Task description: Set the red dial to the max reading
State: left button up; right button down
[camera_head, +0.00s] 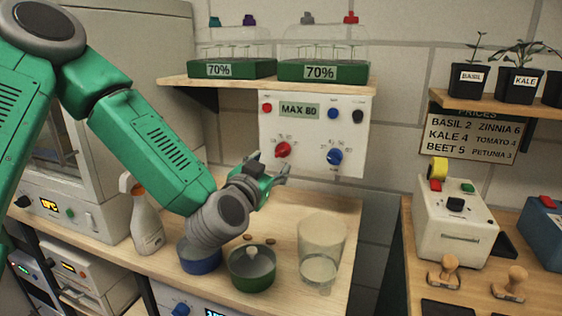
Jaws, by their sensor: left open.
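The red dial (283,150) is on the lower left of a white control panel (347,112) on the wall. A scale of small marks surrounds it, too small to read. A blue dial (335,157) sits to the right of the red one. My left gripper (275,172) is open, just below and left of the red dial, with its fingers pointing toward the panel. I cannot tell whether it touches the dial. My right gripper is not in view.
Below the gripper, the bench holds a spray bottle (146,222), a blue bowl (199,262), a green bowl (251,272) and a clear container (320,240). A shelf (200,82) with two "70%" green trays is above the panel. A white device (452,215) stands on the right table.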

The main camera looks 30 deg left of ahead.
aim_at(280, 155)
pick_arm(q)
jog(key=x, duration=0.7)
jog(key=shift+w+b, duration=0.15)
jog(key=shift+b, duration=0.25)
jog(key=c, duration=1.1)
